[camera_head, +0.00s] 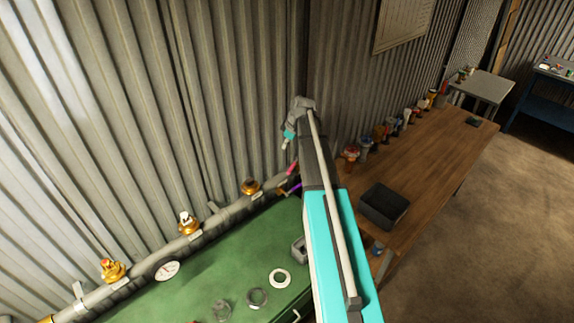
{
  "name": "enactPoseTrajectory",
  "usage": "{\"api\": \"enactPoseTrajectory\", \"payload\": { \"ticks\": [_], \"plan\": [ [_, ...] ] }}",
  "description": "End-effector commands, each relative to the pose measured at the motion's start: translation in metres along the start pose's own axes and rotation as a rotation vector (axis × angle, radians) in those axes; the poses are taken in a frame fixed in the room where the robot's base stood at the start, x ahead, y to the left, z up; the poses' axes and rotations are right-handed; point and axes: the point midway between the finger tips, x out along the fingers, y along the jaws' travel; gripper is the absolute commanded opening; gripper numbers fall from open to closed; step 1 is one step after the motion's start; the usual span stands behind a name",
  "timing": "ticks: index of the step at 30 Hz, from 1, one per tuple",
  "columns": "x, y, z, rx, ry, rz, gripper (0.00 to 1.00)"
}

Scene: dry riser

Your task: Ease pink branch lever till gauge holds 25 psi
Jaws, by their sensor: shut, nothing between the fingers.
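A grey pipe (215,222) runs along the back of the green bench (225,257) and carries several brass valves. At its right end, a pinkish-purple lever (294,187) sticks out beside my arm, which may hide part of it. A round white gauge (167,270) faces up near the pipe at the left; its needle reading is too small to tell. My gripper (285,146) is shut and empty. It hangs in front of the corrugated wall, above the pinkish-purple lever in the picture and apart from it.
Brass valves stand at the left (113,270), middle (187,223) and right (250,187) of the pipe. Loose rings (279,279) lie on the green bench. A wooden table (428,160) at right holds a black tray (367,215) and several fittings.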

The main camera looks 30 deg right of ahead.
Motion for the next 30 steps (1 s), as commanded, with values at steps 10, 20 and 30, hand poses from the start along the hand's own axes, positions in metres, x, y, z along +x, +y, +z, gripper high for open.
{"api": "enactPoseTrajectory", "payload": {
  "ticks": [10,20,30],
  "plan": [
    [0.001,0.000,0.000,-0.002,0.000,0.000,0.00],
    [0.012,0.000,0.000,-0.001,0.000,-0.001,0.00],
    [0.039,0.000,0.001,-0.001,0.000,-0.001,0.00]
  ]
}}
